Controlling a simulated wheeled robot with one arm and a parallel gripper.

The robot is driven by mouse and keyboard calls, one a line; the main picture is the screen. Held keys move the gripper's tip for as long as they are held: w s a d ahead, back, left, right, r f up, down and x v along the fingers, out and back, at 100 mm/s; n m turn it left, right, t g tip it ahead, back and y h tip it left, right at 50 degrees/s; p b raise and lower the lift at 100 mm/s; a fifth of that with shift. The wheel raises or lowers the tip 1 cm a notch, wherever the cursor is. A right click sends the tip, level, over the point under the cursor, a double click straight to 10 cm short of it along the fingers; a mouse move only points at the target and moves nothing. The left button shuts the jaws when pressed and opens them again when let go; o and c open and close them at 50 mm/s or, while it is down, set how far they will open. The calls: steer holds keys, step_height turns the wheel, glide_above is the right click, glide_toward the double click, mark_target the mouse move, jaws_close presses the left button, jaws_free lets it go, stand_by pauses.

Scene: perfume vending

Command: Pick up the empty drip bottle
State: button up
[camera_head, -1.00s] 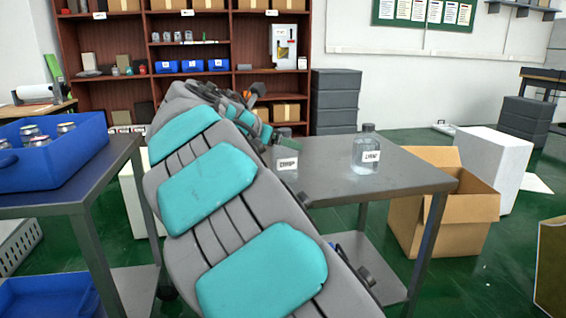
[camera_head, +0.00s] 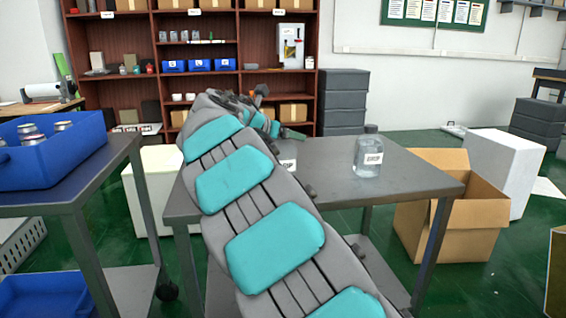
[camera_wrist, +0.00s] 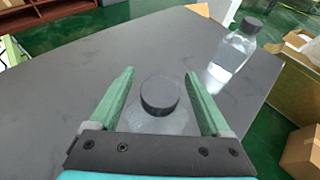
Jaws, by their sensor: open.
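The drip bottle (camera_head: 288,163) stands on the grey table (camera_head: 420,178), mostly hidden behind my arm in the head view; part of its white label shows. In the wrist view, the clear drip bottle (camera_wrist: 172,122) with its round black cap (camera_wrist: 160,94) is seen from above, between the two green fingers of my gripper (camera_wrist: 160,98). The fingers are open, with gaps visible on both sides of the cap. The lower body is hidden by the gripper's dark base. I cannot tell its fill level.
A second clear bottle (camera_head: 368,156) with a label and dark cap stands to the right on the same table; it also shows in the wrist view (camera_wrist: 234,55). An open cardboard box (camera_head: 450,225) sits right of the table.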

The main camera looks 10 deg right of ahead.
steer(key=shift+w+d+f, duration=0.3)
steer(key=shift+w+d, duration=0.05)
steer(key=shift+w, duration=0.05)
steer(key=shift+c, duration=0.4)
jaws_close()
